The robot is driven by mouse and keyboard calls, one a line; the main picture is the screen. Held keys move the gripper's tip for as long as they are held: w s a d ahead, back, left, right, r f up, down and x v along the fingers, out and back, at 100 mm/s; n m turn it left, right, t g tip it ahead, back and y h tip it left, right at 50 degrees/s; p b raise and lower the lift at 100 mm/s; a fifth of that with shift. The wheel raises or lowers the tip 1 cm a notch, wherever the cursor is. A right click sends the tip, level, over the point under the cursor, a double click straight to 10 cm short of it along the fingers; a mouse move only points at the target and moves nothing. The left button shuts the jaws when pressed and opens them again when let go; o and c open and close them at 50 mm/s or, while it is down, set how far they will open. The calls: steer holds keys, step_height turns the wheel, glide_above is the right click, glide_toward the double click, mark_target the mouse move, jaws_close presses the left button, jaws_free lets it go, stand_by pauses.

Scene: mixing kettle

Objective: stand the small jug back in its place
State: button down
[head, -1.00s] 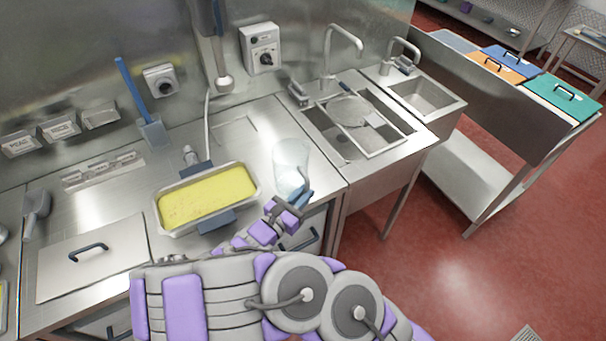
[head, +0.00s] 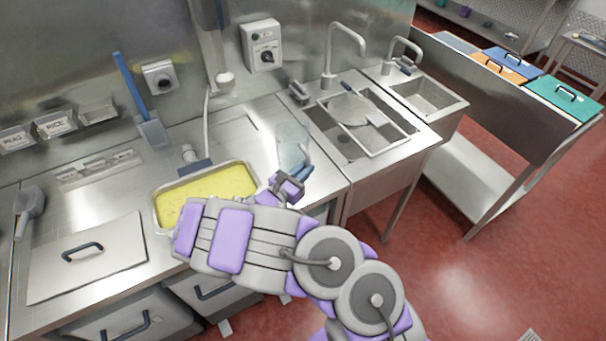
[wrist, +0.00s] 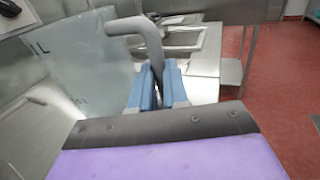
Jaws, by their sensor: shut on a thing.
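The small jug (head: 292,143) is clear and bluish, and it shows over the steel counter to the right of the yellow-filled pan. My gripper (head: 300,173) is shut on the jug's handle, at the jug's lower right in the head view. In the wrist view the blue fingers (wrist: 158,88) close around the grey handle (wrist: 140,27), and the jug's clear wall (wrist: 85,62) fills the left side. The head view does not settle whether the jug's base touches the counter. An L-shaped mark (head: 240,122) lies on the counter behind the pan.
The pan of yellow mixture (head: 205,190) stands left of the jug, partly behind my arm. A sink (head: 365,125) with a rack lies to the right. A steel lid (head: 85,262) is at the front left. A blue-handled scraper (head: 138,100) leans at the back wall.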

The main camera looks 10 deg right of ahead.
steer(key=shift+d+f, duration=0.35)
steer(key=shift+f, duration=0.25)
steer(key=shift+d+r, duration=0.1)
steer(key=shift+d, duration=0.4)
steer(key=shift+a, duration=0.1)
steer(key=c, duration=1.4)
jaws_free()
steer(key=shift+a, duration=0.2)
steer(key=shift+c, duration=0.2)
steer(key=o, duration=0.3)
steer(key=shift+a, duration=0.45)
steer(key=shift+s+d, duration=0.1)
steer(key=shift+d, duration=0.35)
steer(key=p+v, duration=0.1)
steer(key=v, duration=0.4)
steer(key=p+v, duration=0.1)
steer(key=v, duration=0.4)
steer(key=shift+a, duration=0.5)
steer(key=shift+s+a, duration=0.25)
steer(key=shift+s, duration=0.25)
